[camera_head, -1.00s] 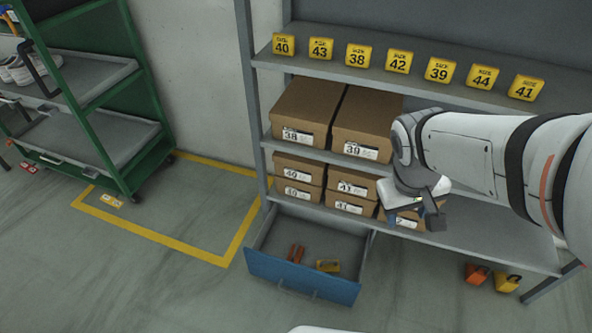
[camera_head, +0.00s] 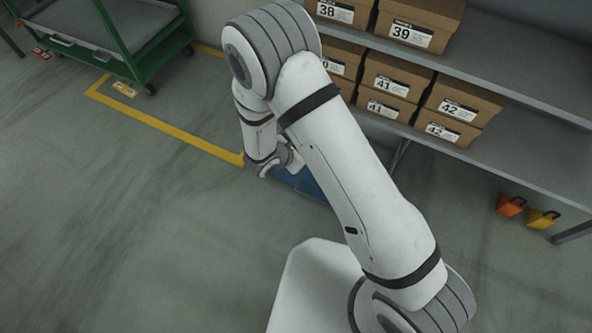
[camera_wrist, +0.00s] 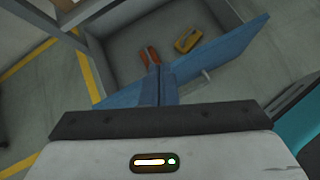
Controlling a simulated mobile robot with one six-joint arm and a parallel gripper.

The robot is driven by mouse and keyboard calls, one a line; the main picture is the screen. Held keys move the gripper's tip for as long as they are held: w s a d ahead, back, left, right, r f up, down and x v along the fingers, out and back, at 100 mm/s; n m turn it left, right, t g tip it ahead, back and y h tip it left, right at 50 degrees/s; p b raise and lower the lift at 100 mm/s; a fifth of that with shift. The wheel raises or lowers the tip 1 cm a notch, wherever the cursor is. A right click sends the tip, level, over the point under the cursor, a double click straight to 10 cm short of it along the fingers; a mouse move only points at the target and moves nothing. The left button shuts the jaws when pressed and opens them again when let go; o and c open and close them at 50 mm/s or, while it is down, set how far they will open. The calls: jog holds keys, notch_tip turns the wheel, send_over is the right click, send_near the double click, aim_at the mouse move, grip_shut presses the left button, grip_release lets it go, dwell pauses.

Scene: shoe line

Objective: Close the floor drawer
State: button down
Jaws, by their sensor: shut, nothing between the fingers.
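The floor drawer has a blue front panel (camera_wrist: 222,58) and stands open under the shelving. Its grey inside shows in the wrist view, with an orange-handled tool (camera_wrist: 147,57) and a yellow item (camera_wrist: 188,40) lying in it. In the head view my arm hides most of the drawer, and only a strip of the blue front (camera_head: 308,184) shows. My gripper (camera_wrist: 159,68) is shut and empty, with its fingers overlapping the drawer front in the wrist view. I cannot tell whether they touch it.
Shelving with shoe boxes (camera_head: 397,80) stands above and behind the drawer. An orange tag-like block (camera_head: 510,205) and a yellow one (camera_head: 542,218) lie on the floor at the right. A green cart (camera_head: 150,50) stands at the upper left.

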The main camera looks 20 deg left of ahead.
jog(key=s+a+f+n+y+b, duration=0.1)
jog(key=s+a+f+n, duration=0.2)
jog(key=f, duration=0.3)
jog(key=s+a+f+n+y+b, duration=0.1)
jog(key=s+a+f+n, duration=0.1)
jog(key=f, duration=0.4)
jog(key=w+r+b+x, duration=0.2)
jog(key=b+x, duration=0.1)
jog(key=x, duration=0.9)
jog(key=shift+w+f+b, duration=0.2)
jog(key=shift+w+b, duration=0.1)
jog(key=shift+a, duration=0.1)
jog(key=shift+w, duration=0.1)
